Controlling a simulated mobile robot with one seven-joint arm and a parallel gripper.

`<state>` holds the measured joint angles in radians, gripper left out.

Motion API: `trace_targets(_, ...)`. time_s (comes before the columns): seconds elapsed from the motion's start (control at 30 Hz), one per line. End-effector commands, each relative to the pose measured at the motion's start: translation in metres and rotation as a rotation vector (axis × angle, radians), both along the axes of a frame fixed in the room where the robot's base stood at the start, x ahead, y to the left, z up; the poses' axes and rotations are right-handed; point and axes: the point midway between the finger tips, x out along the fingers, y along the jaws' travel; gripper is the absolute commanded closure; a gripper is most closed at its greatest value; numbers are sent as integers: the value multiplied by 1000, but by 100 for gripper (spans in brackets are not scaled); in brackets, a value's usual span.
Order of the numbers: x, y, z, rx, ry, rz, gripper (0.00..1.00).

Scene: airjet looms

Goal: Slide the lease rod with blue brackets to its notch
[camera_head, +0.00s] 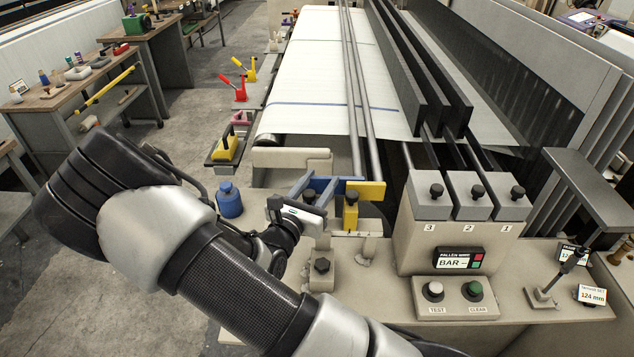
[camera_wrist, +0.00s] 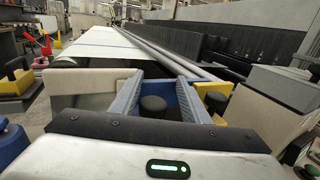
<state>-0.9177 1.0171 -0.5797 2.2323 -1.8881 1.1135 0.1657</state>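Two grey lease rods run side by side away from me over the white warp sheet. The left rod (camera_head: 350,90) meets a blue bracket (camera_head: 322,184) at its near end. The right rod (camera_head: 364,90) ends at a yellow bracket (camera_head: 369,190), also at right in the wrist view (camera_wrist: 213,90). My gripper (camera_head: 322,178) reaches over the blue bracket from the near side. In the wrist view my gripper (camera_wrist: 160,77) has its blue-grey fingers apart, around a black knob (camera_wrist: 153,104). I cannot tell whether a finger touches the knob. The notch is not clearly visible.
A cream block (camera_head: 292,160) stands left of the blue bracket. A blue bottle (camera_head: 229,199) stands further left. The control box (camera_head: 432,235) with several black knobs rises at the right. Dark bars (camera_head: 415,70) lie beyond the rods.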

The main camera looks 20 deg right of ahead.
Motion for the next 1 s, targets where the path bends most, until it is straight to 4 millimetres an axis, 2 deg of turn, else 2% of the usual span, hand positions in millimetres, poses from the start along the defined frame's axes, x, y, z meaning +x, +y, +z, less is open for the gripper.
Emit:
trace_targets(0.23,-1,4,0,1,0,5,58)
trace_targets(0.37,-11,13,-1,2,1,6,58)
trace_targets(0.8,-91,81,-1,3,2,8,58)
trace_targets(1.0,-118,104,-1,1,1,5,58)
